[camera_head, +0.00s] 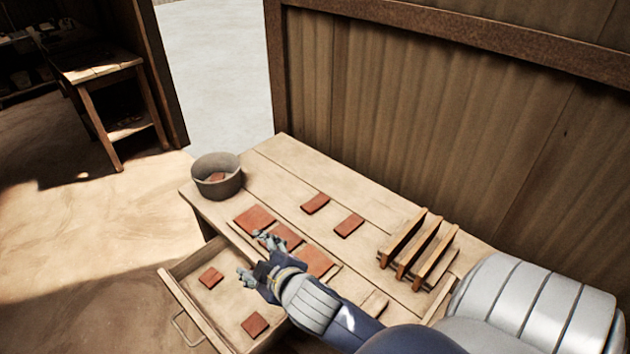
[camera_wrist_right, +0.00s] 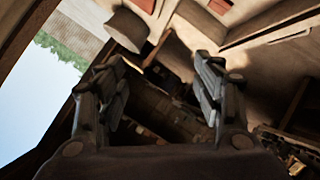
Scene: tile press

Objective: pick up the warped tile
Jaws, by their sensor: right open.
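Several reddish-brown tiles are in the head view. A row of larger ones, such as the left tile (camera_head: 254,217) and the right tile (camera_head: 316,262), lies along the table's front. Two smaller ones, a tile (camera_head: 315,203) and another tile (camera_head: 349,225), lie farther back. Two more, an upper tile (camera_head: 211,277) and a lower tile (camera_head: 254,324), lie in the open drawer. I cannot tell which tile is warped. My right gripper (camera_head: 256,259) is open and empty above the table's front edge and drawer; it also shows open in the wrist view (camera_wrist_right: 160,92). My left gripper is out of view.
A grey bucket (camera_head: 228,187) with a reddish piece inside stands at the table's left corner. A slotted wooden rack (camera_head: 418,250) stands at the right. The drawer (camera_head: 189,309) sticks out in front. A wooden wall (camera_head: 430,110) rises behind the table.

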